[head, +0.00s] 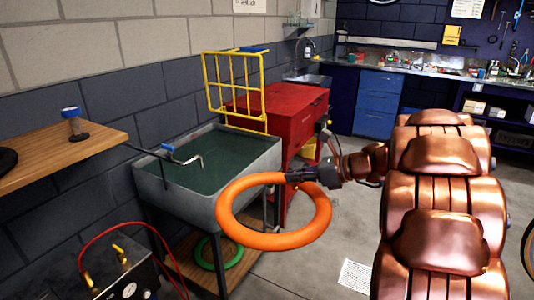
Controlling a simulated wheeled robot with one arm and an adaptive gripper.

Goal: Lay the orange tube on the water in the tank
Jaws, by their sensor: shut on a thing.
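The orange tube (274,241) is a thick ring held in the air, in front of the grey tank's right front corner in the head view. My gripper (297,177) is shut on the ring's upper right edge. The ring hangs tilted, and its hole shows part of the tank's wall and leg behind it. The tank (247,160) stands on legs and holds dark green water (205,165). The fingertips are small and partly hidden by the tube.
A yellow rack (237,85) stands behind the tank, and a red cabinet (285,105) is at its back right. A wooden shelf (60,160) juts out at left. A green ring (219,253) lies on the shelf under the tank. A black box with a red hose (105,230) is front left.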

